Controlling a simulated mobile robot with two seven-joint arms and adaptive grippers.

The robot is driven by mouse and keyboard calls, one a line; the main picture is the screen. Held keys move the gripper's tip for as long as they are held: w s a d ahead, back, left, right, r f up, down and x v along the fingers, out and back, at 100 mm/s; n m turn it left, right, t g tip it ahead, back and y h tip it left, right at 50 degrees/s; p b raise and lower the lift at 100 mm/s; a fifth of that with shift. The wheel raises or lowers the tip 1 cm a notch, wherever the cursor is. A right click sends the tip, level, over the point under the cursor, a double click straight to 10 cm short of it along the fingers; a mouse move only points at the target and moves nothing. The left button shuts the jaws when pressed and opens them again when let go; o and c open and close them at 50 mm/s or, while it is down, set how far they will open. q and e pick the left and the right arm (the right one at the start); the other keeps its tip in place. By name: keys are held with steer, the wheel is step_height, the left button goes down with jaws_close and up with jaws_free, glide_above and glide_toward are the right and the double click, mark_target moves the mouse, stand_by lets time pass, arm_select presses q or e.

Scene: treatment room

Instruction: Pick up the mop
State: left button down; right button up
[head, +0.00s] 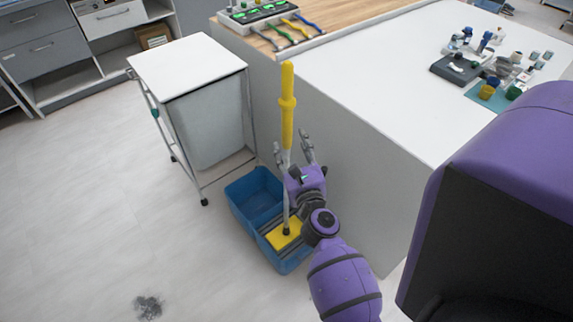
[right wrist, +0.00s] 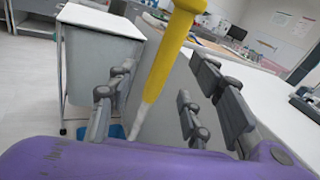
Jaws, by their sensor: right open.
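The mop (head: 287,108) stands nearly upright, with a yellow upper handle, a grey lower shaft and a yellow head (head: 284,236) in a blue bucket (head: 254,200). My right gripper (head: 293,150) is open at the mop's shaft, just below the yellow part, with fingers to either side of it in the head view. In the right wrist view, the yellow handle (right wrist: 168,58) runs between the open fingers of the gripper (right wrist: 160,88), apart from both sides. How deep it sits between them is hard to tell. My left gripper is not in view.
A white-topped cart (head: 187,62) on wheels stands left of the bucket. A large white counter (head: 370,75) with a grey side wall is close on the right, bearing instruments (head: 490,65). A dark stain (head: 148,307) marks the open floor at lower left.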

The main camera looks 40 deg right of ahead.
mark_target(288, 125)
steer(key=shift+w+d+r+m+h, duration=0.15)
steer(key=shift+w+d+r+m, duration=0.1)
steer(key=shift+w+m, duration=0.25)
steer(key=shift+w+d+r+m+h, duration=0.2)
steer(key=shift+w+m, duration=0.15)
steer(key=shift+m, duration=0.25)
steer(key=x, duration=0.2)
steer(key=p+x, duration=0.1)
steer(key=x, duration=0.3)
steer(key=shift+d+r, duration=0.2)
steer(key=shift+r, duration=0.2)
steer(key=shift+w+d, duration=0.15)
steer(key=shift+w, duration=0.15)
steer(key=shift+c, duration=0.4)
steer(key=c, duration=1.1)
jaws_close()
